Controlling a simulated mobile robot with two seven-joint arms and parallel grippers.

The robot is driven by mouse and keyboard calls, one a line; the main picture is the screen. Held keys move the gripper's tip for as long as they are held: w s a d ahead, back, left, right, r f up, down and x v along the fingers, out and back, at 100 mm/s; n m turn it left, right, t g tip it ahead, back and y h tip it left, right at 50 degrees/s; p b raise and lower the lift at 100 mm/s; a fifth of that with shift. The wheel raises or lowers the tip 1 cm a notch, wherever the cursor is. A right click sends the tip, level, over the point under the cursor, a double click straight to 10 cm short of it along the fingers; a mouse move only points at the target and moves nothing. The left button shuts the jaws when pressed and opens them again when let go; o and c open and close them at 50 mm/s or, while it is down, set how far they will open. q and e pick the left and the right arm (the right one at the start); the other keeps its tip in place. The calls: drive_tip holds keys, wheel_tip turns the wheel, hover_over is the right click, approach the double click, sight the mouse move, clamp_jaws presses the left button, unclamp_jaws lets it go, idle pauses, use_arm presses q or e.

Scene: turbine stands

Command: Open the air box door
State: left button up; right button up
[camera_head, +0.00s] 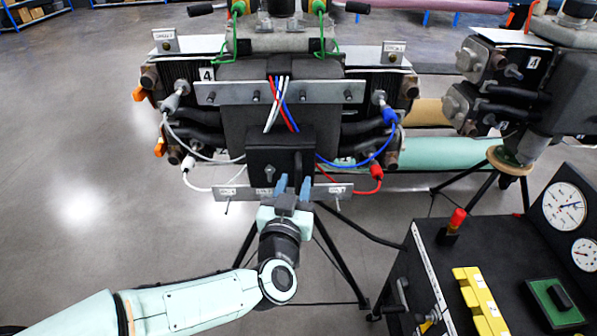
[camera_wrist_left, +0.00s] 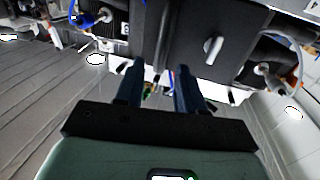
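The air box (camera_head: 265,150) is a black box at the middle of the turbine stand, with colored wires running into its top. Its front face looks closed. A small grey metal latch (camera_head: 269,174) is on that face, left of my gripper in the head view; it also shows in the left wrist view (camera_wrist_left: 213,48). A dark upright bar stands on the face right of the latch. My left gripper (camera_head: 293,188) is open, its two blue fingers at the lower edge of the box. In the left wrist view the gripper (camera_wrist_left: 160,82) has a clear gap, with the bar beyond it. My right gripper is not seen.
A blue hose (camera_head: 363,161) and a red connector (camera_head: 376,172) hang right of the box, white hoses left. A labelled metal strip (camera_head: 232,193) runs below it. A black bench with gauges (camera_head: 565,208) stands at right. Floor at left is clear.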

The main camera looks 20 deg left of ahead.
sight(297, 175)
use_arm(q)
drive_tip(key=shift+w+a, duration=0.2)
drive_tip(key=shift+w, duration=2.15)
clamp_jaws()
drive_tip(key=shift+s, duration=0.1)
